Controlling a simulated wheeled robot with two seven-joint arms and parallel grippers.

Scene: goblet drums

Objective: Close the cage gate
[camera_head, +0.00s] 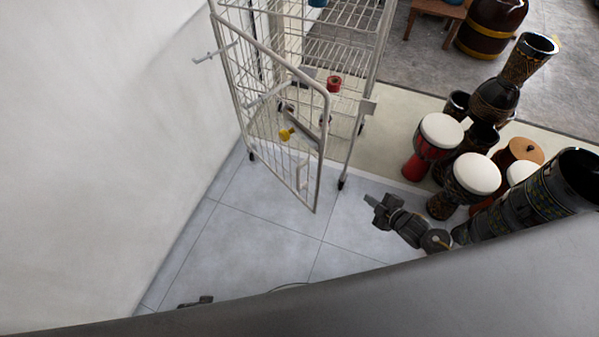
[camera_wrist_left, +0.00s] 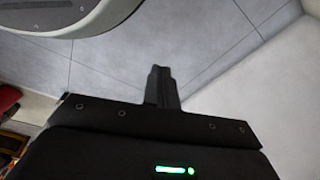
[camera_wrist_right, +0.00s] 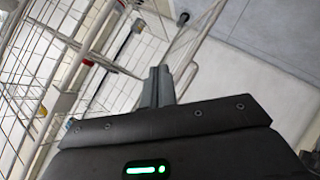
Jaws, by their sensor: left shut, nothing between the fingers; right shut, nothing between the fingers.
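The cage gate (camera_head: 322,150) is a light metal barred panel. It stands swung out from the cage (camera_head: 372,60), hinged on the left, with a gap between its free edge and the cage's right front post. A yellow piece (camera_head: 286,134) shows at the gate. My right gripper (camera_head: 370,201) is shut and empty, right of the gate's free edge and apart from it. In the right wrist view its fingers (camera_wrist_right: 158,72) overlap the view of pale cage bars; contact cannot be told. My left gripper (camera_head: 208,299) is shut and empty low at the left; its fingers (camera_wrist_left: 160,72) show over floor.
A white wall (camera_head: 90,130) stands close on the left. Several goblet drums (camera_head: 474,174) crowd the right, next to my right arm. Grey floor tiles (camera_head: 260,245) are clear in front of the gate. A red item (camera_head: 333,83) shows at the cage.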

